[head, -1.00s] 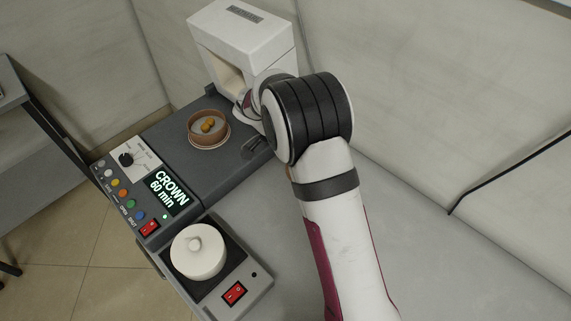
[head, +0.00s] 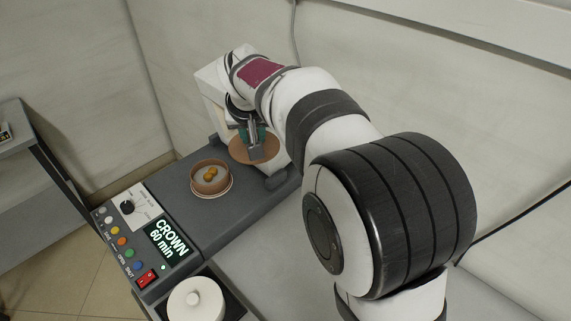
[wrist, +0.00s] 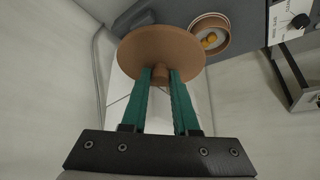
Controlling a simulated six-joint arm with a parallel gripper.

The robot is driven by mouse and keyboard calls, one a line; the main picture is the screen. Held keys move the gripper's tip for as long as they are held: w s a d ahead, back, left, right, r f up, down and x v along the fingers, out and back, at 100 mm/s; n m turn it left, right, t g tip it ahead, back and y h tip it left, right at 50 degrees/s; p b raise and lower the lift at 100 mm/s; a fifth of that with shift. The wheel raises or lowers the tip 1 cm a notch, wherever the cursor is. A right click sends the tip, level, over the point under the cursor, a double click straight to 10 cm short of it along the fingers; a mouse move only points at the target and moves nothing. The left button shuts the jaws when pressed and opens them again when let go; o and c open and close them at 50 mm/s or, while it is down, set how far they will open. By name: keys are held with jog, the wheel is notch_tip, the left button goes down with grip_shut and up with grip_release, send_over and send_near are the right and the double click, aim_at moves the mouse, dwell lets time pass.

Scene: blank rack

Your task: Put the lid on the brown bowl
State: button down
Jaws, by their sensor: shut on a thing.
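The brown bowl (head: 211,181) stands open on the grey deck of the machine, with several small orange-yellow balls inside. It also shows in the wrist view (wrist: 209,38), beyond the lid. The round brown lid (head: 240,154) is held in the air behind and to the right of the bowl, apart from it. My gripper (head: 256,141) is shut on the lid's knob. In the wrist view the green fingers of my gripper (wrist: 160,76) close around the knob, and the lid (wrist: 160,45) spreads beyond the fingertips.
A white machine housing (head: 209,88) stands behind the lid. A white lidded pot (head: 196,300) sits on a unit in front. The deck around the bowl is clear.

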aim_at(235, 141)
jog(key=a+r+n, duration=0.1)
jog(key=a+r+n+y, duration=0.1)
jog(key=shift+w+a+r, duration=0.3)
jog(key=shift+w+r, duration=0.05)
jog(key=shift+r, duration=0.05)
jog(key=shift+w+a+f+n+y, duration=0.15)
jog(key=shift+w+a+n+y, duration=0.15)
jog(key=shift+w+a+n, duration=0.5)
jog(key=shift+w+a+f+n+g+y, duration=0.3)
jog(key=shift+w+a+f, duration=1.15)
jog(key=shift+f, duration=1.7)
jog(key=shift+w+a+f+n+g+y, duration=0.1)
jog(key=shift+w+a+f+n, duration=0.6)
jog(key=shift+a+f, duration=1.85)
jog(key=shift+w+a+f+n+g+y, duration=0.15)
jog(key=shift+w+a+f, duration=1.1)
jog(key=shift+f, duration=2.45)
jog(key=shift+w+d+f, duration=0.15)
jog(key=shift+f, duration=0.2)
jog(key=shift+c, duration=0.6)
grip_release()
